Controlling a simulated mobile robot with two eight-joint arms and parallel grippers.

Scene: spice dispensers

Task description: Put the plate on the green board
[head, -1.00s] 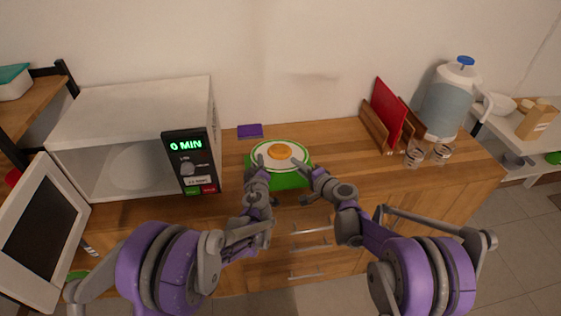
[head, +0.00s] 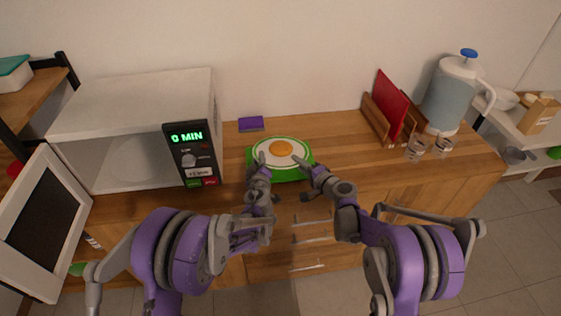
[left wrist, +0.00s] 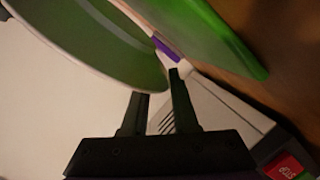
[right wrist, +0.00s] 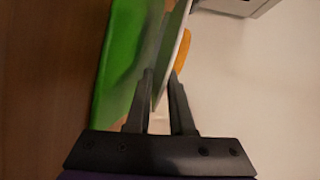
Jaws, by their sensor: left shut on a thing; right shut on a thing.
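A white plate (head: 281,161) with a fried egg on it is in the middle of the head view, over the green board (head: 288,176) on the counter. My left gripper (head: 261,158) is shut on the plate's left rim, and my right gripper (head: 298,160) on its right rim. The left wrist view shows the plate's shaded underside (left wrist: 95,45) and the board (left wrist: 215,35) below it with a gap. In the right wrist view the plate's rim (right wrist: 181,45) is between the fingers, beside the board (right wrist: 120,60). Whether any part touches the board is hidden.
An open microwave (head: 130,100) stands left of the board, its door (head: 45,225) swung out. A purple sponge (head: 251,123) lies behind the board. A rack with a red board (head: 389,103), glass jars (head: 416,148) and a water jug (head: 453,95) stand right. Counter between is clear.

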